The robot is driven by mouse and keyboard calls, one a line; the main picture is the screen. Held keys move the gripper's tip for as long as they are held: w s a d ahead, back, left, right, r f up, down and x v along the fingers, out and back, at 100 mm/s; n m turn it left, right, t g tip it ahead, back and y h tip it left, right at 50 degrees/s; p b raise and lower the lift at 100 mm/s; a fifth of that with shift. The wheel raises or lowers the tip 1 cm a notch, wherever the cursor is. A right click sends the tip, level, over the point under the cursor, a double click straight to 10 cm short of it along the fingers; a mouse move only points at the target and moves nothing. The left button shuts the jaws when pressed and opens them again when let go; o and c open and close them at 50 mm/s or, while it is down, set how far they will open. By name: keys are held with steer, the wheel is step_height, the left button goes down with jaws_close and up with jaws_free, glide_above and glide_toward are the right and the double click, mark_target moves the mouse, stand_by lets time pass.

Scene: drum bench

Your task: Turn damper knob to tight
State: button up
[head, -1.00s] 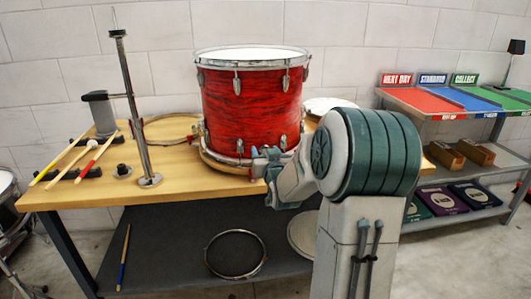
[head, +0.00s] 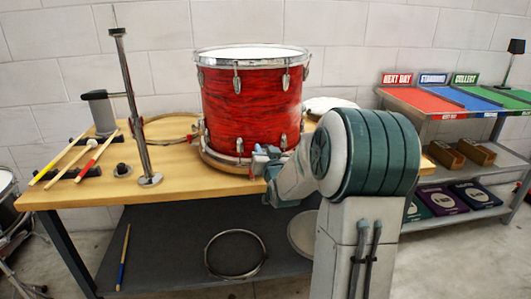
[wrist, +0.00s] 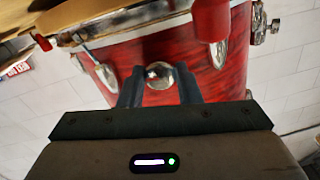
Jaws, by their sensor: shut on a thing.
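A red drum (head: 252,105) with chrome hoops and lugs stands upright on the wooden bench. My gripper (head: 262,153) is at the drum's lower front, near its bottom hoop. In the wrist view, my two dark fingers (wrist: 160,88) are closed on the sides of a round silver damper knob (wrist: 160,74) set against the red shell. The finger contact is partly hidden. In the head view the knob is hidden behind my gripper. No tight or loose marking on the knob is readable.
The wooden bench (head: 75,190) carries a chrome post (head: 135,100), drumsticks (head: 72,155) at left and a loose hoop behind. A shelf rack (head: 430,125) with coloured trays stands at right. A hoop (head: 235,255) lies on the lower shelf.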

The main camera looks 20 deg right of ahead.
steer(key=m+b, duration=0.2)
steer(key=m, duration=1)
steer(key=m+p, duration=0.1)
steer(key=m, duration=0.5)
steer(key=shift+m, duration=0.4)
steer(key=m+p, duration=0.1)
steer(key=m, duration=0.5)
steer(key=shift+p, duration=0.35)
steer(key=o, duration=1)
steer(key=shift+c, duration=0.2)
steer(key=v, duration=1.3)
steer(key=shift+s, duration=0.4)
